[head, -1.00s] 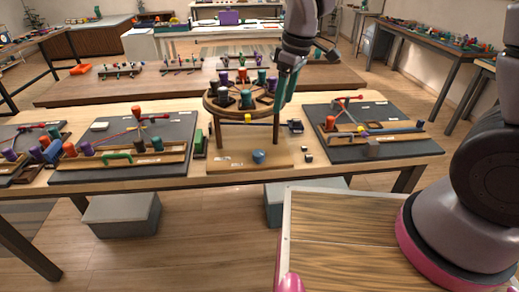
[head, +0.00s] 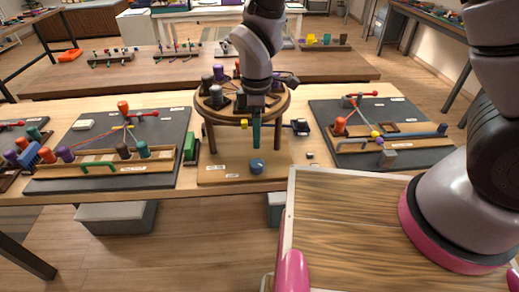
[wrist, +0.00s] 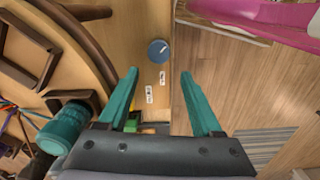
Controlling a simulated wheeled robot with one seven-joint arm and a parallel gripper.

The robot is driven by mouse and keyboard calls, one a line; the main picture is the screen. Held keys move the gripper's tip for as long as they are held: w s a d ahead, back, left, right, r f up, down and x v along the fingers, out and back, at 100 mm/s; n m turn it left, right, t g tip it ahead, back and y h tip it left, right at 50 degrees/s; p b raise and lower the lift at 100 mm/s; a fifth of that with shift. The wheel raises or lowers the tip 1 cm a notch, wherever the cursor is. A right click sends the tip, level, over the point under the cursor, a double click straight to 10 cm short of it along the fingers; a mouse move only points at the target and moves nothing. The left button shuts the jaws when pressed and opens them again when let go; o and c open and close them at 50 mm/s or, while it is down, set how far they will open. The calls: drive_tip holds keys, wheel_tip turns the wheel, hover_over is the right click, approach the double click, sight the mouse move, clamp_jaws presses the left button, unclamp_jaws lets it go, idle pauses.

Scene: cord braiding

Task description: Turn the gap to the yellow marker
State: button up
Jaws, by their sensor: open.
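The round wooden braiding disk (head: 277,108) stands on posts over a wooden base (head: 225,172), with several coloured bobbins around its top. A small yellow marker (head: 244,123) shows at the disk's front edge. My gripper (head: 256,145) is in front of the disk's near rim, pointing down, and covers part of it. In the wrist view my gripper (wrist: 160,72) is open with nothing between its teal fingers. The disk's rim (wrist: 88,50) and a teal bobbin (wrist: 62,130) lie to its left. I cannot make out the gap in the disk.
A blue knob (head: 257,166) sits on the base below my gripper; it also shows in the wrist view (wrist: 158,52). Dark boards (head: 110,150) with cords stand at left and right (head: 375,115). A green block (head: 191,148) stands beside the base.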

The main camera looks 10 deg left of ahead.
sight(257, 163)
wheel_tip(257, 163, down, 11)
drive_tip(key=shift+w+r, duration=0.1)
idle(0.4)
clamp_jaws()
drive_tip(key=shift+m, duration=0.7)
unclamp_jaws()
